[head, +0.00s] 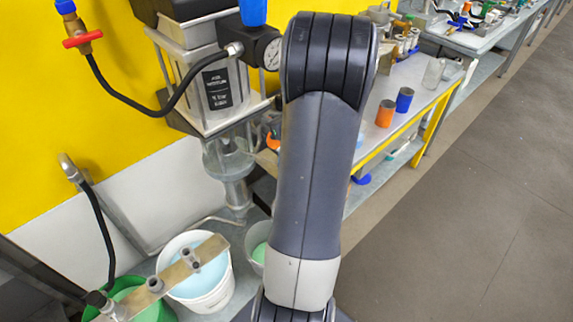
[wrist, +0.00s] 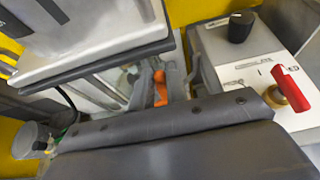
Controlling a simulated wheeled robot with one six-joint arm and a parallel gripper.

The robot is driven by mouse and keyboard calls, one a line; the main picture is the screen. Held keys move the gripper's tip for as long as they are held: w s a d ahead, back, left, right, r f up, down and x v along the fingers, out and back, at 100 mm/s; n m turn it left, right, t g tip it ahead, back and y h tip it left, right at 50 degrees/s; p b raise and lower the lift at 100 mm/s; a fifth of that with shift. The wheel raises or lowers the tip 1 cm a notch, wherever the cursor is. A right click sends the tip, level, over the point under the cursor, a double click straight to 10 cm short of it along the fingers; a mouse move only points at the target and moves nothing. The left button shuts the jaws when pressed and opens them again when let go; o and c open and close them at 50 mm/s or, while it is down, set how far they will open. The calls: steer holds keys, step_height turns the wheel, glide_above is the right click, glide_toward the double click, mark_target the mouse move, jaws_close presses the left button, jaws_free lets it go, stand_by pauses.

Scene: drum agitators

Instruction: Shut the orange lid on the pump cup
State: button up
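An orange part (head: 273,141), which may be the lid on the pump cup, shows in the head view just left of my arm, below the pump unit. My arm hides much of the space around it. In the wrist view a small upright orange piece (wrist: 160,88) shows near the middle, between grey parts. I cannot tell whether it is the lid or how far it stands open. The cup itself cannot be made out. A broad dark grey body, probably mine, fills the bottom of the wrist view. My fingertips cannot be made out clearly.
A pump unit with a gauge (head: 271,54) stands left of my arm. A white bucket (head: 205,290) and a green bucket (head: 150,310) sit below. An orange cup (head: 386,113) and a blue cup (head: 404,100) stand on the bench. A red-handled valve (wrist: 290,88) is at right.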

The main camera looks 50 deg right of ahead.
steer(key=v, duration=0.3)
steer(key=shift+s+f, duration=0.15)
steer(key=shift+f, duration=0.1)
steer(key=shift+s, duration=0.1)
stand_by(0.3)
steer(key=shift+s+a+f, duration=0.15)
steer(key=shift+s, duration=1.3)
